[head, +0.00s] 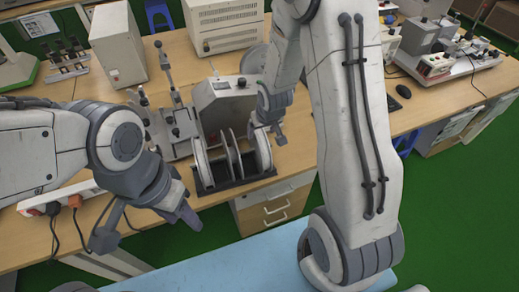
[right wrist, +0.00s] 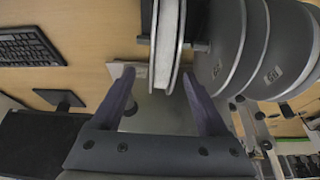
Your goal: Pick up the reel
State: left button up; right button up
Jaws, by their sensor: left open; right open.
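Several grey-white reels stand upright side by side in a black rack (head: 236,184) on the wooden table in the head view. The rightmost reel (head: 263,150) is by my right gripper (head: 268,135), which comes down from above. In the right wrist view, a white-edged reel (right wrist: 167,42) lies between the two open fingertips of that gripper (right wrist: 160,88), with a gap visible on each side. More reels (right wrist: 283,50) stand to its right. My left gripper (head: 148,232) is open and empty, in front of the table's left part, away from the reels.
A grey machine (head: 222,102) stands right behind the rack. A beige box (head: 118,45) and a white instrument (head: 222,25) are farther back. A power strip (head: 52,200) lies near my left arm. A keyboard (right wrist: 30,46) shows in the right wrist view. A blue surface (head: 230,262) is in front.

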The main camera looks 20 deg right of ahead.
jog(key=shift+w+f, duration=0.25)
jog(key=shift+f, duration=0.3)
jog(key=x, duration=0.2)
jog(key=p+x, duration=0.1)
jog(key=shift+w+a+f, duration=0.2)
jog(key=shift+w+f, duration=0.05)
jog(key=shift+w, duration=0.15)
jog(key=shift+w+f, duration=0.25)
jog(key=shift+f, duration=0.35)
jog(key=shift+c, duration=0.3)
grip_shut()
